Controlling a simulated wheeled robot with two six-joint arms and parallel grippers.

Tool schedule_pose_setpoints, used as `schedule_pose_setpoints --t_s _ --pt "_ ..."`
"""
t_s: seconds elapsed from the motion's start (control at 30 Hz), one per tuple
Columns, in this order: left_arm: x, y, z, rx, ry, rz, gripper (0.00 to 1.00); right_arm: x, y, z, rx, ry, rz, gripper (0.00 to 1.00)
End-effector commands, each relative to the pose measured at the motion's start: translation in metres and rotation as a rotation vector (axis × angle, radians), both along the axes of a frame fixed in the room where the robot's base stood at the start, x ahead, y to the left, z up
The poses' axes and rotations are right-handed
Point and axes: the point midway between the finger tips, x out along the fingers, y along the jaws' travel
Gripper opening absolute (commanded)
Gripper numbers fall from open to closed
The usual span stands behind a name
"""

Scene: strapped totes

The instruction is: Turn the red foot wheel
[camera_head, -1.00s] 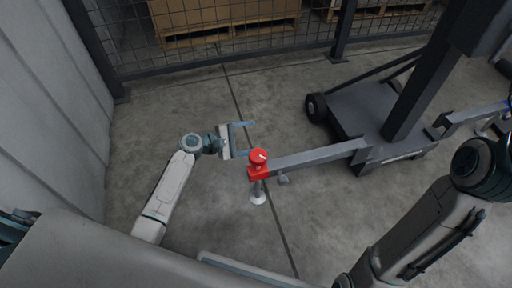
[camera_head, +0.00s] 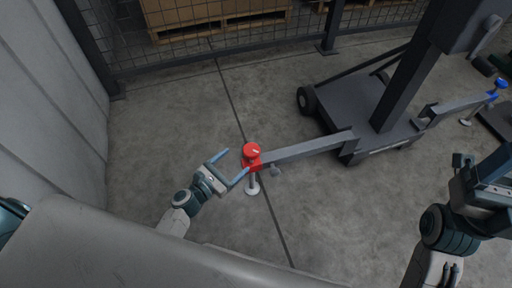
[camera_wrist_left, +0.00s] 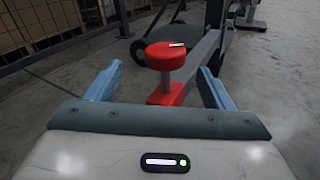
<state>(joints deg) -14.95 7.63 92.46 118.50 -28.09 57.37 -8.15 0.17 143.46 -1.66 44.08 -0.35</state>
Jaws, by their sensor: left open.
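The red foot wheel (camera_head: 251,150) is a round red knob with a white mark on top. It sits on a red block at the end of a grey outrigger arm (camera_head: 310,147), above a foot with a pale round pad (camera_head: 252,190). My left gripper (camera_head: 234,167) is open and empty, just left of the wheel, its fingers pointing towards it. In the left wrist view the wheel (camera_wrist_left: 165,56) stands ahead, between and beyond the two blue fingertips (camera_wrist_left: 160,82), with no contact visible. My right arm shows at the lower right; its fingers cannot be made out.
The outrigger joins a dark wheeled base (camera_head: 352,112) with an upright mast (camera_head: 410,85). A blue foot wheel (camera_head: 498,84) is on the far outrigger. A mesh fence (camera_head: 200,50) with pallets behind closes the back; a grey wall (camera_head: 45,90) stands left. Floor around the foot is clear.

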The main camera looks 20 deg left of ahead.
Motion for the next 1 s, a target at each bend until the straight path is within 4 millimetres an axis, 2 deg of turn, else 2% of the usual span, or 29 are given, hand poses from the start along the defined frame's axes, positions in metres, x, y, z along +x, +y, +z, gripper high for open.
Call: schedule_pose_setpoints --t_s 0.1,0.23,0.37,0.7,0.83,1.0 --pt "-0.007 0.000 -0.009 -0.112 0.036 -0.021 0.75 0.000 0.000 0.000 0.000 0.000 0.000 0.75" --pt "-0.003 -0.003 -0.010 -0.149 0.044 -0.025 0.75 0.000 0.000 0.000 0.000 0.000 0.000 0.75" --pt "0.013 -0.012 -0.010 -0.149 0.043 -0.024 0.75 0.000 0.000 -0.001 0.001 -0.001 -0.001 0.75" --pt "0.068 -0.041 -0.010 -0.145 0.042 -0.025 0.75 0.000 0.000 -0.005 0.006 -0.004 -0.004 0.75" --pt "0.080 -0.047 -0.010 -0.144 0.042 -0.025 0.75 0.000 0.000 -0.006 0.009 -0.005 -0.006 0.75" --pt "0.087 -0.051 -0.010 -0.144 0.045 -0.025 0.75 0.000 0.000 -0.006 0.010 -0.005 -0.007 0.75"
